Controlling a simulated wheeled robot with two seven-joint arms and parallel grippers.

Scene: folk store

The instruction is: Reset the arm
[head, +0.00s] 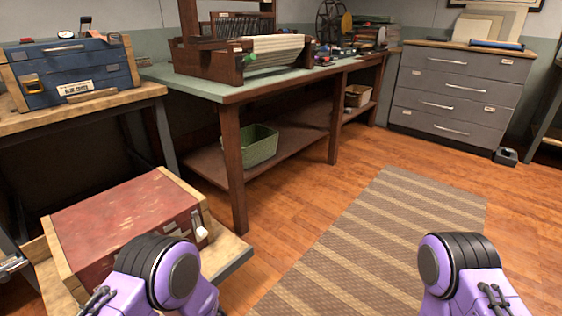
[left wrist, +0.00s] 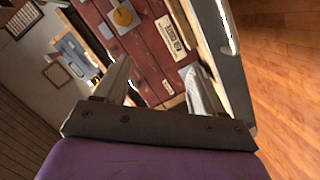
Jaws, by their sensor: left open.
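My left gripper (left wrist: 160,80) shows in the left wrist view with its two fingers spread and nothing between them. Beyond the fingers is the front of a red wooden box (left wrist: 142,40) with a pale label and a yellow round piece; I cannot tell how far it is from the fingertips. In the head view the red box (head: 125,220) with wooden edges sits on a low shelf at the lower left. My two purple arms show at the bottom of the head view, but neither gripper is visible there.
A blue crate (head: 70,72) stands on a wooden bench (head: 80,118) at the left. A long table (head: 215,88) bears a loom (head: 265,50); a green basket (head: 258,146) is on its lower shelf. A grey drawer cabinet (head: 455,90) stands back right. The floor around the striped rug (head: 385,235) is clear.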

